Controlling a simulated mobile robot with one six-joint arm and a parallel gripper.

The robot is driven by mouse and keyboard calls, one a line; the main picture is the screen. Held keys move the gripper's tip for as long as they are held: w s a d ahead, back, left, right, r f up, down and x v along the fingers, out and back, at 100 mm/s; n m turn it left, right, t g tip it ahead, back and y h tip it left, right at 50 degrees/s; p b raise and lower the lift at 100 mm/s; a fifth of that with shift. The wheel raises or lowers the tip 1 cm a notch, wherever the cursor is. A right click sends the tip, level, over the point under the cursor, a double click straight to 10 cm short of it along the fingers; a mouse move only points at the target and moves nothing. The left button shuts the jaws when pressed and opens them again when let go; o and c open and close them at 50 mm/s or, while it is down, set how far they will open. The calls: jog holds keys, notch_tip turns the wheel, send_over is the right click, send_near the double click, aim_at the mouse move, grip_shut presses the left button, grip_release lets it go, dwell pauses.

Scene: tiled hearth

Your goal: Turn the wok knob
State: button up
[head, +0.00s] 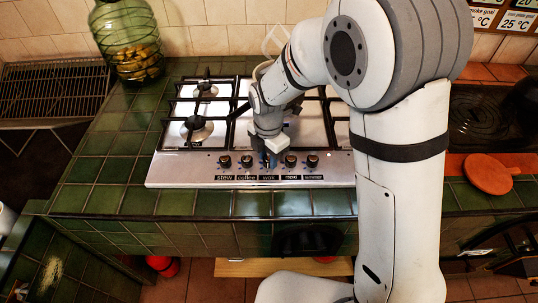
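The steel hob (180,168) lies on the green tiled counter with a row of dark knobs along its front edge. Labels sit under the knobs; the wok label (268,178) is the middle one. My gripper (267,160) points down at the spot above that label, and its fingertips are at or around the wok knob. The wok knob is mostly hidden by the fingers. Whether the fingers touch it or are closed on it is too small to tell. The coffee knob (246,161) stands just left, and another knob (290,160) just right.
The stew knob (225,161) and the simmer knob (312,160) are at the row's ends. Burners with black grates (197,129) lie behind. A green glass jar (128,40) stands at back left. A round orange board (487,174) lies on the right. My arm hides the hob's right part.

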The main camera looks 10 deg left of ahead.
jog(key=c, duration=0.5)
jog(key=shift+o, duration=0.2)
